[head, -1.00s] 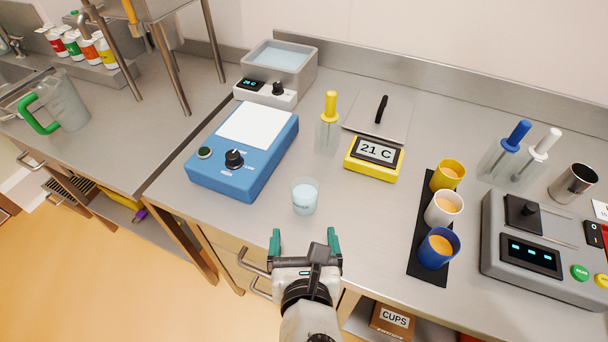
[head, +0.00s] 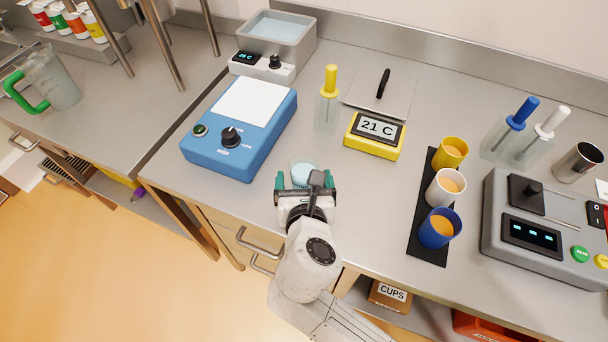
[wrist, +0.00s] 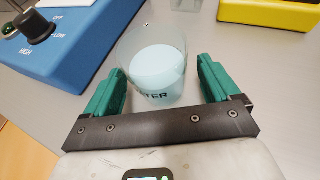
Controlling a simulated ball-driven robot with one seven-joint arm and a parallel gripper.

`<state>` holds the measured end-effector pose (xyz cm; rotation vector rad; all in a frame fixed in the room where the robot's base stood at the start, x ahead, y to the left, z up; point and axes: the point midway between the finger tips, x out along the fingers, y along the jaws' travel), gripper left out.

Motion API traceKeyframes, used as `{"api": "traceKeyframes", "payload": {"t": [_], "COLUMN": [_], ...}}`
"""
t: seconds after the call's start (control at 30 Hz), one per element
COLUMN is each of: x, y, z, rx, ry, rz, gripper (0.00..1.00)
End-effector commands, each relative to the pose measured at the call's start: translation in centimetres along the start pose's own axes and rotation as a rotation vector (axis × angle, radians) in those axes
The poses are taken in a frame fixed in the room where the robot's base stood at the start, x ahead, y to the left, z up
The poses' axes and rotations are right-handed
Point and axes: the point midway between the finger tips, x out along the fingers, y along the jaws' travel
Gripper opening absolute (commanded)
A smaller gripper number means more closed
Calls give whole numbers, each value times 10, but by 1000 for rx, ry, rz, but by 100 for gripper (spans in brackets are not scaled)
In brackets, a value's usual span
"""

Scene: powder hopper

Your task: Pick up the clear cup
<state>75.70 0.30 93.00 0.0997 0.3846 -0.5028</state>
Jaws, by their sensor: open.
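The clear cup (head: 304,170) stands upright on the steel counter near its front edge, holding a pale blue-white liquid. In the head view my gripper partly hides it. In the wrist view the clear cup (wrist: 158,72) shows dark lettering ending in "TER". My gripper (head: 307,186) is open, with green fingers on either side of the cup's near part. In the wrist view the fingertips of my gripper (wrist: 160,78) stand left and right of the cup, with a gap visible at the right finger. Contact at the left finger is hard to tell.
A blue stirrer box (head: 240,130) stands left of the cup. A yellow thermometer display (head: 375,137) and a clear holder with a yellow-handled tool (head: 327,105) are behind it. Yellow, white and blue cups (head: 440,228) stand on a black mat to the right.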

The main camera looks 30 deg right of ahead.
Motion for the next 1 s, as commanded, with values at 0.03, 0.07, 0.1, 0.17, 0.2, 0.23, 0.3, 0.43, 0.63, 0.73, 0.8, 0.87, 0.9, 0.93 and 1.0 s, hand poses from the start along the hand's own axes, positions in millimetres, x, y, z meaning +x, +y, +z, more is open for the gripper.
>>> {"api": "traceKeyframes", "payload": {"t": [0.03, 0.07, 0.1, 0.17, 0.2, 0.23, 0.3, 0.43, 0.63, 0.73, 0.8, 0.87, 0.9, 0.93, 1.0], "x": [6, 8, 11, 13, 13, 13, 13, 13, 12, 12, 12, 12, 12, 12, 12], "y": [0, 0, 0, 0, 0, 0, 0, 0, 0, 0, 0, 0, 0, 0, 0], "z": [0, 0, 0, 0, 0, 0, 0, 0, 0, 0, 0, 0, 0, 0, 0], "rx": [0, 1, 1, 1, 1, 1, 1, 0, 0, 0, 0, 0, 0, 0, 0], "ry": [0, 0, 0, 0, 0, 0, 0, 0, 0, 0, 0, 0, 0, 0, -1], "rz": [-1, -1, -1, -1, 0, 0, 0, 0, 0, 0, 0, 0, 0, 0, 0], "gripper": [89, 89, 89, 89, 89, 89, 89, 82, 63, 54, 47, 41, 37, 35, 30]}}
